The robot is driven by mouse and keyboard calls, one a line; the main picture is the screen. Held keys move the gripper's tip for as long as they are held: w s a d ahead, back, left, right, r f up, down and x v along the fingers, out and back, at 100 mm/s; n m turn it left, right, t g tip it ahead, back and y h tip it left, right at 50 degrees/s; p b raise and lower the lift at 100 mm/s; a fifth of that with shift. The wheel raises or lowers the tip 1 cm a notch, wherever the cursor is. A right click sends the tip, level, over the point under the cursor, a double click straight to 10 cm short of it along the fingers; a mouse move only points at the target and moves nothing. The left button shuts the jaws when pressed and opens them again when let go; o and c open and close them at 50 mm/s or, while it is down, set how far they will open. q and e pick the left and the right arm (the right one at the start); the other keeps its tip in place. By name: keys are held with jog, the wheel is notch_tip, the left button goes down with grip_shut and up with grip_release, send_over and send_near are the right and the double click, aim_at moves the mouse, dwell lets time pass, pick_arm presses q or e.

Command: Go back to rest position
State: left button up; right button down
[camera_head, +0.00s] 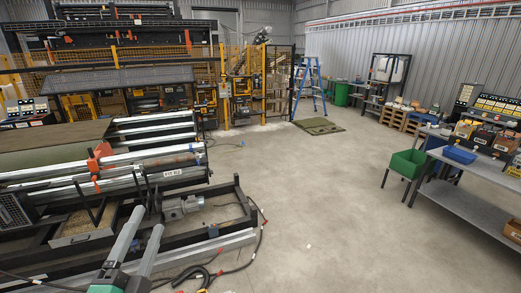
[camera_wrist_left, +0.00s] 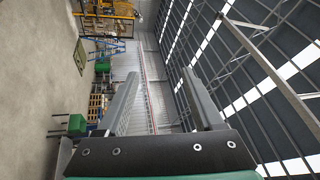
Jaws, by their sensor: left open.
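My left gripper (camera_head: 147,218) comes in at the lower left of the head view, with two grey fingers on a green and black body. The fingers are apart and nothing is between them. In the left wrist view the open fingers (camera_wrist_left: 160,74) point up past a tilted picture of the hall, with wall and roof behind them. The gripper shows in front of the roller machine (camera_head: 100,165); I cannot tell how far it is from it. My right gripper is not in view.
A grey workbench (camera_head: 470,200) with a blue tray (camera_head: 459,155) stands right, beside a green bin (camera_head: 407,164). Yellow fencing (camera_head: 280,70) and a blue ladder (camera_head: 310,85) stand at the back. Cables (camera_head: 200,270) lie by the machine. The middle floor (camera_head: 310,190) is largely clear.

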pick_arm(q)
jog(key=s+d+r+n+t+h, duration=0.1)
jog(key=s+r+n, duration=0.3)
jog(key=r, duration=0.5)
jog(key=s+d+r+n+t+h+p, duration=0.1)
jog(key=s+d+r+n+t, duration=0.1)
jog(key=s+r+n, duration=0.3)
jog(key=s+d+r+n+t+h, duration=0.1)
jog(key=s+d+r+n+t, duration=0.1)
jog(key=r, duration=1.1)
jog(key=shift+s+d+n+t+p, duration=0.3)
jog(key=shift+s+n+t, duration=0.4)
jog(key=shift+s+n, duration=0.7)
jog(key=shift+w+a, duration=0.15)
